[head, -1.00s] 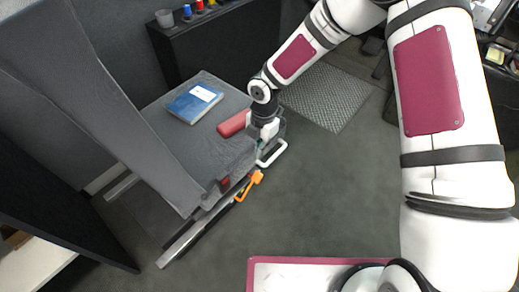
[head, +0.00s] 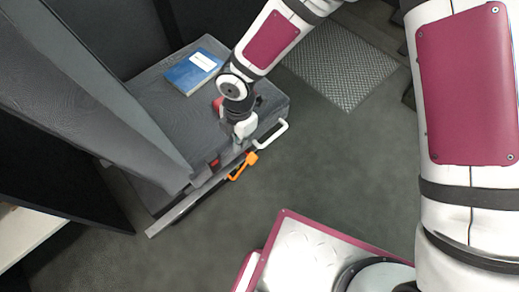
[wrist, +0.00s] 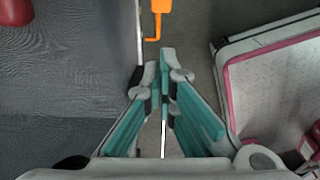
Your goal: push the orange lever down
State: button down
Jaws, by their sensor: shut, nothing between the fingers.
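The orange lever (head: 242,167) sits low on the side edge of the grey seat, in the head view. In the wrist view the orange lever (wrist: 157,20) shows at the top centre, ahead of my fingertips and apart from them. My gripper (head: 241,146) hangs at the seat's edge, just above and beside the lever in the head view. In the wrist view my gripper (wrist: 165,60) has its teal fingers together at the tips, with nothing held.
The grey seat (head: 150,95) carries a blue book (head: 193,71) and a red object (head: 217,104), partly hidden by my arm. A white handle (head: 272,137) stands out from the seat's side. Open dark floor (head: 330,170) lies to the right.

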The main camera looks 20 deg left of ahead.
jog(key=shift+d, duration=0.1)
jog(key=b, duration=0.4)
send_over(252, 156)
jog(key=s+a, duration=0.2)
jog(key=s, duration=0.3)
notch_tip(252, 156, down, 10)
jog(key=shift+w+d+f+b, duration=0.3)
jog(key=shift+w+f+b, duration=0.1)
jog(key=shift+w+f, duration=0.35)
jog(key=shift+w+d+f+b, duration=0.25)
jog(key=shift+w+f+b, duration=0.1)
jog(key=shift+w+f, duration=0.35)
jog(key=shift+s+f, duration=0.1)
jog(key=shift+w+d+f, duration=0.3)
jog(key=shift+w+f, duration=0.25)
jog(key=shift+w, duration=0.05)
jog(key=shift+w+d+f, duration=0.25)
jog(key=shift+w+f, duration=0.25)
jog(key=shift+w, duration=0.1)
jog(key=shift+r, duration=0.2)
